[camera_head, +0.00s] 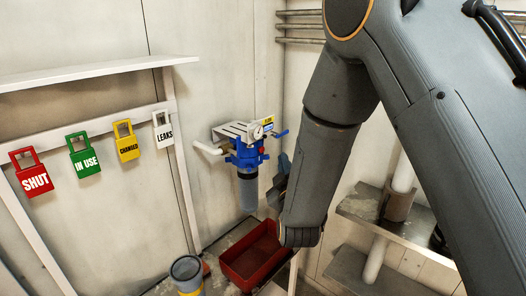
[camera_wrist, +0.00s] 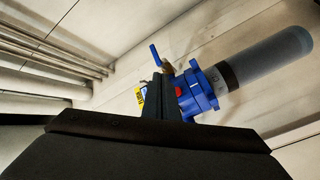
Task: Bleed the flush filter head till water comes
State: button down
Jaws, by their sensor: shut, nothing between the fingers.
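The flush filter head (camera_head: 247,150) is a blue block on a white wall bracket (camera_head: 236,131). It has a red button (camera_head: 262,151), a blue lever (camera_head: 280,133) and a yellow label (camera_head: 267,121). A grey translucent bowl (camera_head: 248,193) hangs below it. My gripper (camera_head: 280,172) is just right of the bowl, apart from it as far as I can tell. In the wrist view, my shut, empty fingers (camera_wrist: 160,98) partly cover the blue head (camera_wrist: 203,90). The lever (camera_wrist: 155,54) and bowl (camera_wrist: 268,58) show beyond them. No water is visible.
A red tray (camera_head: 232,270) lies below the filter, beside a grey cup (camera_head: 187,270) with a yellow band. Tags hang from a rail at left, including a red SHUT tag (camera_head: 34,179). Metal shelves and a white pipe (camera_head: 404,172) stand at right. Wall pipes (camera_wrist: 50,55) run above.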

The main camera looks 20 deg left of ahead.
jog(key=shift+w+a+b, duration=0.1)
jog(key=shift+w+a, duration=0.2)
jog(key=shift+a, duration=0.45)
jog(key=shift+w+a+b, duration=0.1)
jog(key=shift+w+a, duration=0.25)
jog(key=shift+a, duration=0.4)
jog(key=shift+w+a+b, duration=0.1)
jog(key=shift+w+a, duration=0.2)
jog(key=shift+a, duration=0.45)
jog(key=shift+a, duration=0.15)
jog(key=shift+w+a, duration=0.15)
jog(key=shift+a, duration=0.05)
dwell(0.3)
jog(key=shift+w+a, duration=0.15)
jog(key=shift+a, duration=0.3)
dwell(0.7)
dwell(1.1)
jog(key=shift+s+d, duration=0.3)
jog(key=shift+d, duration=0.55)
jog(key=shift+d, duration=0.1)
jog(key=shift+s+d, duration=0.35)
jog(key=shift+d, duration=0.4)
jog(key=shift+s+d, duration=0.3)
jog(key=shift+d, duration=0.4)
jog(key=shift+s+d, duration=0.35)
jog(key=shift+d, duration=0.4)
